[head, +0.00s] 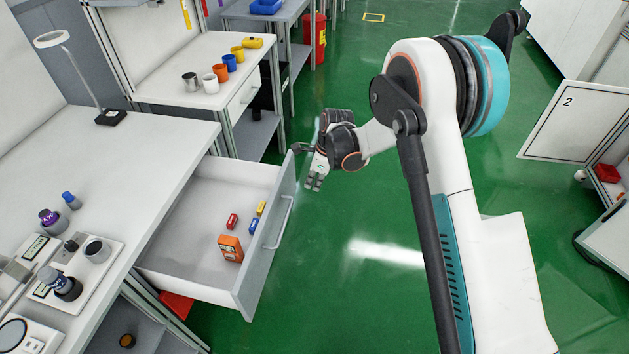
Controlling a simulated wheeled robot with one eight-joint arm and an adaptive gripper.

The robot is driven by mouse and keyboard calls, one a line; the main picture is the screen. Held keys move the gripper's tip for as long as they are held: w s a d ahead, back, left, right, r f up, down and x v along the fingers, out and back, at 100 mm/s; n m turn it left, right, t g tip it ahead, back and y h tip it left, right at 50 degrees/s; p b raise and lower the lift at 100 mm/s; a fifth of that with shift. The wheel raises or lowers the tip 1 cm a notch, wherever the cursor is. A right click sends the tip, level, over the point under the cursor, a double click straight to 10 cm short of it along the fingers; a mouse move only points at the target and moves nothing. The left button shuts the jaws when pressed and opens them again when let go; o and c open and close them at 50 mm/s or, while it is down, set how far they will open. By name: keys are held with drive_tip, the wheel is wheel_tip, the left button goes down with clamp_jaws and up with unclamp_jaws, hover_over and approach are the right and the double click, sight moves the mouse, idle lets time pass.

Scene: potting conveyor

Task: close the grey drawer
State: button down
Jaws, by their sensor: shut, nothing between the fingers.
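The grey drawer (185,252) is pulled far out from under the white-topped bench at the left. Its front panel (262,250) carries a bar handle (279,222) on the outer face. Inside lie an orange box-shaped device (231,248), a red item (232,221), and small blue (254,225) and yellow (261,208) items. My gripper (314,184) is shut and empty. It hangs just right of the drawer front's far end, pointing down. I cannot tell whether it touches the panel.
The bench top (150,150) holds a lamp (108,112), bottles and instruments. A second bench (178,62) behind carries several coloured mugs. A cabinet door marked 2 (570,120) stands open at the right. The green floor (340,290) in front of the drawer is clear.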

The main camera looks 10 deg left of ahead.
drive_tip(key=a+f+b, duration=0.3)
drive_tip(key=a+f, duration=0.2)
drive_tip(key=f, duration=0.1)
drive_tip(key=shift+w+a, duration=0.2)
drive_tip(key=shift+a, duration=0.1)
